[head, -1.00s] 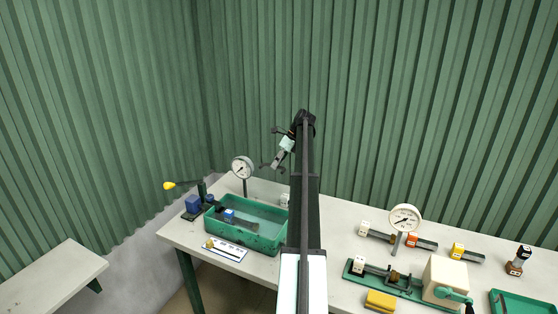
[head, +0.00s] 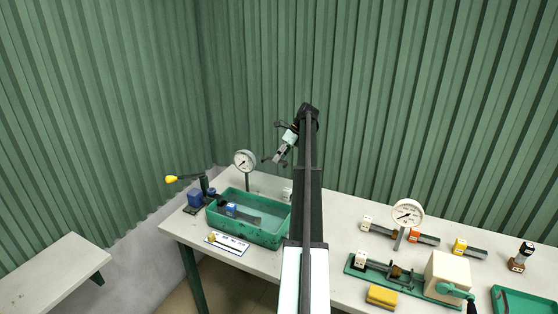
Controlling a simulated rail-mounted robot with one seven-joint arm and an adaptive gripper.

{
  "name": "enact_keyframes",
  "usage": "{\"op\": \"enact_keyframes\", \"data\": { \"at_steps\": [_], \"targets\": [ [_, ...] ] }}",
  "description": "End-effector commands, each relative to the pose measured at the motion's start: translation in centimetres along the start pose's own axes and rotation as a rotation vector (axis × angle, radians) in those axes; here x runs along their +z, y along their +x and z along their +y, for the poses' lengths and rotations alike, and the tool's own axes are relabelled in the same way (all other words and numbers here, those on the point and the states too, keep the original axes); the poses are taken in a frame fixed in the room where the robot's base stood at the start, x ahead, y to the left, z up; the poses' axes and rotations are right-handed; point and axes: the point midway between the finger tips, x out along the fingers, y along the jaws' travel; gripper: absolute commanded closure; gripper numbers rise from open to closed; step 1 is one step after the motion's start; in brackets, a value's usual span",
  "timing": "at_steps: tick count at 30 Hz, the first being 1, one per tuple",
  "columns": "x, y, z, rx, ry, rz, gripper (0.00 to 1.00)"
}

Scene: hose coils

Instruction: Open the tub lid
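The green tub (head: 268,238) stands on the left part of the workbench. Its top shows a paler teal surface, and I cannot tell whether that is a see-through lid or the inside. A blue block (head: 231,209) with a dark bar shows within the tub's rim. My gripper (head: 274,157) hangs in the air above and behind the tub's right side, apart from it, at the end of my raised arm. It is small and seen from behind, so I cannot tell how its fingers stand. My arm covers the area just right of the tub.
A dial gauge (head: 244,160) stands behind the tub. A yellow-knobbed lever (head: 172,179) with a blue block is at its left. A white strip (head: 227,243) lies in front. Right of my arm are another gauge (head: 407,212), a cream crank box (head: 447,276) and a yellow block (head: 382,296).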

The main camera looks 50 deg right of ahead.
Motion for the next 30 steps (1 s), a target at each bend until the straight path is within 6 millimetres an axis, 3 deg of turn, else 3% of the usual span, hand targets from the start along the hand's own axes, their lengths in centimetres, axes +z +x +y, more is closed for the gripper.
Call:
{"op": "enact_keyframes", "data": {
  "at_steps": [18, 30],
  "targets": [
    [-4.9, -6.5, -6.8, -0.001, 0.001, 0.0, 0.61],
    [-5.9, -7.4, -7.9, -0.003, -0.001, -0.001, 0.61]
  ]
}}
